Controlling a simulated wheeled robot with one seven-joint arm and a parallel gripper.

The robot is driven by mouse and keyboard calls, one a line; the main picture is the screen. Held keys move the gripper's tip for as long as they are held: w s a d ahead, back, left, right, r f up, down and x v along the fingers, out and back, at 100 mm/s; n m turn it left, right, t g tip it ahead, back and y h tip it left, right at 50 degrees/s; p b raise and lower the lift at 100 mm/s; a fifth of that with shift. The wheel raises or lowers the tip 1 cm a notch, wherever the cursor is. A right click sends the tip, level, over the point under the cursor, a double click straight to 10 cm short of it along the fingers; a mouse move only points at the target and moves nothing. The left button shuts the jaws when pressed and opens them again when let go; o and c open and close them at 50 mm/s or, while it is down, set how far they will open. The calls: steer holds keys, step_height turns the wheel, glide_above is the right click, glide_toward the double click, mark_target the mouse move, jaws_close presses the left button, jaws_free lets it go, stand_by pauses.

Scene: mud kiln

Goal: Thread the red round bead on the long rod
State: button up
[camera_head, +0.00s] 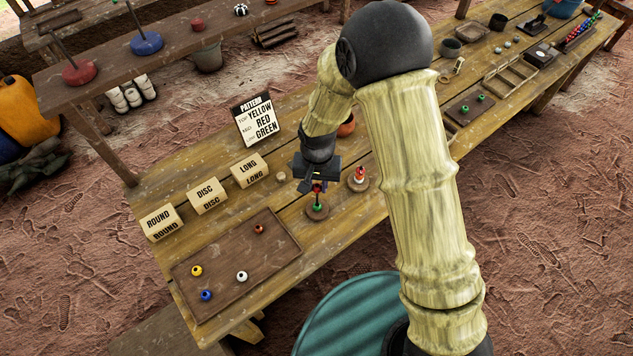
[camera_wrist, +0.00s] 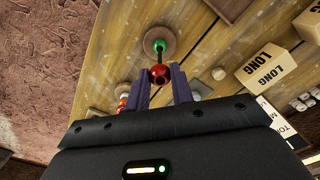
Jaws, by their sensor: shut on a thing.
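My gripper (camera_head: 319,186) is shut on the red round bead (camera_wrist: 160,75), which sits between the fingertips (camera_wrist: 161,83) in the wrist view. The bead is directly over a dark upright rod (camera_wrist: 160,60) on a round wooden base (camera_head: 317,214). A green bead (camera_head: 317,208) sits low on this rod; it also shows in the wrist view (camera_wrist: 159,46). The rod's upper end is hidden by the red bead and fingers, so I cannot tell whether the bead is around the rod or just above it. A gap separates the red and green beads.
A second base (camera_head: 358,185) with a red and white piece stands close right. A brown tray (camera_head: 222,305) holds several loose beads at front left. Blocks marked ROUND (camera_head: 160,222), DISC (camera_head: 207,195) and LONG (camera_head: 249,170) and a sign (camera_head: 256,120) stand behind.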

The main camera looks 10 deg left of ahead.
mark_target(317, 194)
steer(key=shift+f+b, duration=0.95)
steer(key=shift+f, duration=0.6)
stand_by(2.1)
stand_by(0.6)
steer(key=o, duration=1)
steer(key=shift+o, duration=0.2)
steer(key=shift+r+p, duration=2.95)
steer(key=shift+r, duration=1.1)
steer(key=shift+d, duration=0.1)
